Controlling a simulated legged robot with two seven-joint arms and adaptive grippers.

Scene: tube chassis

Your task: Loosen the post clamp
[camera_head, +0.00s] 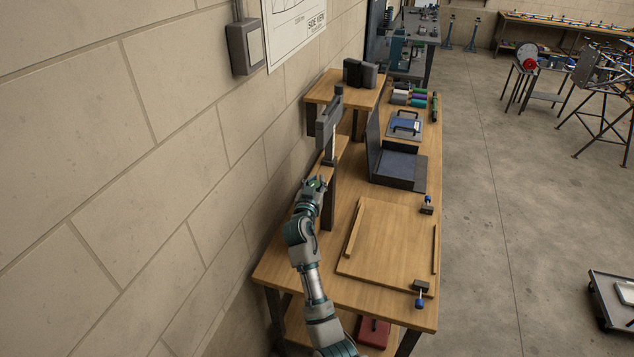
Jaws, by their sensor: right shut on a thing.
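A dark upright post (328,206) stands on the wooden workbench near the wall. A grey bracket-like head (326,122) sits at its upper end, with a pale rod section below it. My right gripper (317,183) is at the left side of the post, about halfway up. It is shut on a small part of the post clamp, where a bit of green shows between the fingers. The fingers hide most of that part, so its shape and how tight it is cannot be told. My left gripper is out of view.
The workbench (290,262) holds a wooden board (385,245) with blue-handled clamps (420,300) at its right corners. An open dark case (395,183) stands behind it. A raised shelf (322,96) carries black blocks. The block wall is close on the left; open floor lies right.

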